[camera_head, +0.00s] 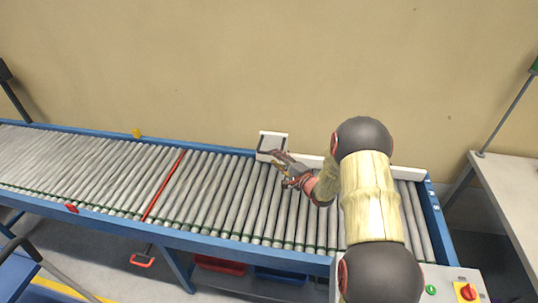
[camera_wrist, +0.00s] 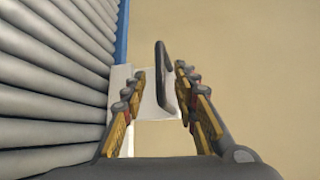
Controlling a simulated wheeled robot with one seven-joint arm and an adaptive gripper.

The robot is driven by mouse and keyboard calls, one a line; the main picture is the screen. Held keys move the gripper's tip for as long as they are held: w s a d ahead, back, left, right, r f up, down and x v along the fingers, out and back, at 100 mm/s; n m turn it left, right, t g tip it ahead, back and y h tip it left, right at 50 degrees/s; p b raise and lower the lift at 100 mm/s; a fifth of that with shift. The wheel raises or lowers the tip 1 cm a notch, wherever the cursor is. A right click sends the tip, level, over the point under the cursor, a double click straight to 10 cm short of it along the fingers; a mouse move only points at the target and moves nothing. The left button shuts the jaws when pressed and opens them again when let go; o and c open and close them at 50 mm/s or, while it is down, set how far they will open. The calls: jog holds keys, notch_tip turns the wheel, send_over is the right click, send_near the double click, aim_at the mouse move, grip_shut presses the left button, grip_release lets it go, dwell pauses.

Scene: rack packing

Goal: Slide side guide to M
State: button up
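The side guide is a long white bar (camera_head: 407,174) along the far edge of the roller conveyor, partly hidden behind my arm. At its left end stands a white plate (camera_head: 274,139), which also shows in the wrist view (camera_wrist: 150,105). A dark handle (camera_wrist: 165,75) sits at this plate. My gripper (camera_head: 275,157) is at the plate's lower front. In the wrist view my gripper (camera_wrist: 162,88) has its fingers apart, with the handle between them, closer to the right finger. Whether a finger touches it is unclear. I cannot read any M mark.
The grey rollers (camera_head: 90,165) are empty, inside a blue frame (camera_head: 205,240). A red bar (camera_head: 163,187) crosses them left of my gripper. A yellow piece (camera_head: 137,133) is on the far rail. A control box (camera_head: 450,285) and a pale table (camera_head: 510,180) are at right.

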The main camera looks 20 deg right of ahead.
jog(key=shift+b+x, duration=0.6)
jog(key=shift+x, duration=2.05)
jog(key=shift+c, duration=1.4)
jog(key=c, duration=0.4)
grip_shut()
